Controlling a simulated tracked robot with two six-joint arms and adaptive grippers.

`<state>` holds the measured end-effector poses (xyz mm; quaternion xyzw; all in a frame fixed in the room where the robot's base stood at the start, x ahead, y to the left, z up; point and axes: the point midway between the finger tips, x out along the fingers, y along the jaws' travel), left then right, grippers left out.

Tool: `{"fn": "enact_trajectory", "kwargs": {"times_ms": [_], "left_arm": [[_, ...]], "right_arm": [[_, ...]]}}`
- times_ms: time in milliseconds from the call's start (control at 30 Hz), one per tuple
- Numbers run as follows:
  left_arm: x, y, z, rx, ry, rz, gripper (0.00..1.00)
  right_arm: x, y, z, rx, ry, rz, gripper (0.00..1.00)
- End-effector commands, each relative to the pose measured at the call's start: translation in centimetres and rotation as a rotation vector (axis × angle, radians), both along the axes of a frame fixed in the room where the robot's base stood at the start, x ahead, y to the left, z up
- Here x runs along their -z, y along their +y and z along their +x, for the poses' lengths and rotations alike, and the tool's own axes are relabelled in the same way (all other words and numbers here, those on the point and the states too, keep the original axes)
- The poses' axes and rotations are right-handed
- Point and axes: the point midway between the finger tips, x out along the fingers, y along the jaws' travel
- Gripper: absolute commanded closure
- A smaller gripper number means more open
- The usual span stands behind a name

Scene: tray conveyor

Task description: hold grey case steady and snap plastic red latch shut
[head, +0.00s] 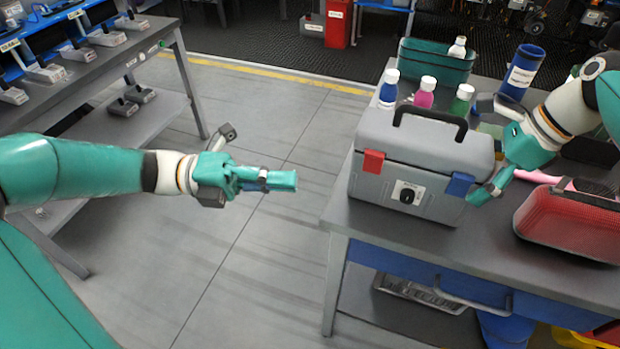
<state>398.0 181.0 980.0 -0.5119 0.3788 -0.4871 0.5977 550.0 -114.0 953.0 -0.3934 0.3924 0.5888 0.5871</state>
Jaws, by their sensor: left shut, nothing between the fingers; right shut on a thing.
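The grey case (425,147) stands upright on the table with its lid down and a black handle on top. The red latch (373,162) is at the left of its front, by the lid seam; I cannot tell whether it is fastened. A blue latch (460,185) is at the right of the front. My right gripper (489,150) is at the case's right side, shut on the case; its contact is partly hidden. My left gripper (284,181) is shut and empty, over the floor left of the case, apart from it.
Bottles (424,93) and a green bin (436,62) stand behind the case. A blue cylinder (521,72) is at the back right. A red basket (572,222) is right of the case. The table's left edge is near the case. A shelf bench (100,70) stands at far left.

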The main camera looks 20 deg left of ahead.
Motion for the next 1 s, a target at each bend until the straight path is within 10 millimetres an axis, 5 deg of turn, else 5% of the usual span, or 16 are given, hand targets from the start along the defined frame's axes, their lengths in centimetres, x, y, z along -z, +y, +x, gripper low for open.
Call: {"fn": "enact_trajectory", "kwargs": {"times_ms": [367,400,433,1000], "left_arm": [[0.0,0.1,0.0,0.0,0.0,0.0,1.0],[0.0,0.1,0.0,0.0,0.0,0.0,1.0],[0.0,0.1,0.0,0.0,0.0,0.0,1.0],[0.0,0.1,0.0,0.0,0.0,0.0,1.0]], "right_arm": [[0.1,0.0,0.0,0.0,0.001,0.0,0.81],[0.1,0.0,0.0,0.0,0.001,0.0,0.05],[0.1,0.0,0.0,0.0,0.001,0.0,0.0],[-1.4,-0.6,0.1,0.001,-0.003,0.001,0.0]]}}
